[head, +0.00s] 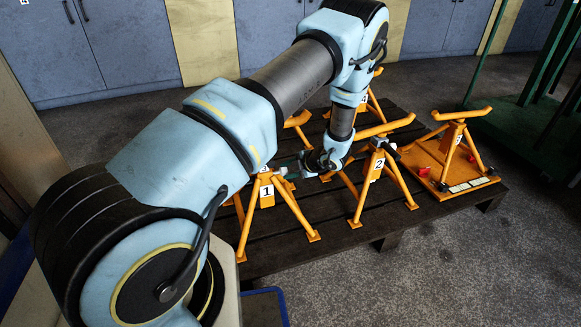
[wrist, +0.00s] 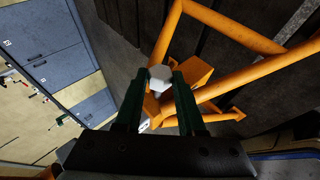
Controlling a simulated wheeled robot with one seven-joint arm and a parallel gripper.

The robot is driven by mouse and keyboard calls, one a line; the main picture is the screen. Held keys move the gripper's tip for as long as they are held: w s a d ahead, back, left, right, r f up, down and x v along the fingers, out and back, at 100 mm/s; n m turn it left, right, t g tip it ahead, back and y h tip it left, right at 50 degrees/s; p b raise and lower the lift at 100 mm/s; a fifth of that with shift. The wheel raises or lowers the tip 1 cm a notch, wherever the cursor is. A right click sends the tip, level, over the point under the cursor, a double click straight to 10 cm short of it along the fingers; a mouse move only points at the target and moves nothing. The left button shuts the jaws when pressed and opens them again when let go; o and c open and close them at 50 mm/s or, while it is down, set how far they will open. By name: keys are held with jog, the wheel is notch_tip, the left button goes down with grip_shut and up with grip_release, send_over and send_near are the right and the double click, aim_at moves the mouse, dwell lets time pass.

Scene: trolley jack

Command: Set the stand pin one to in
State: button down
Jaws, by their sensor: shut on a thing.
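Stand one is an orange tripod stand marked 1 (head: 266,193), upright on the dark slatted platform. Its orange legs and tubes (wrist: 203,75) also fill the middle and right of the wrist view. My gripper (wrist: 160,82) is shut on the pale, faceted head of the stand pin (wrist: 160,76), right beside the orange block of the stand. In the head view my gripper (head: 286,171) is at the upper part of stand one, partly hidden by my wrist. The pin's shaft is hidden, so I cannot tell how deep it sits.
Stand two (head: 378,165) is close on the right of my gripper. Another orange stand (head: 453,138) stands on an orange base at the platform's right end. A further stand (head: 371,104) is behind my forearm. Green posts (head: 545,62) rise at the far right.

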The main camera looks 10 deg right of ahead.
jog(key=c, duration=0.5)
grip_release()
jog(key=shift+a, duration=0.2)
jog(key=p+v, duration=0.2)
jog(key=v, duration=0.8)
jog(key=shift+s+d+r, duration=0.2)
jog(key=shift+d, duration=0.05)
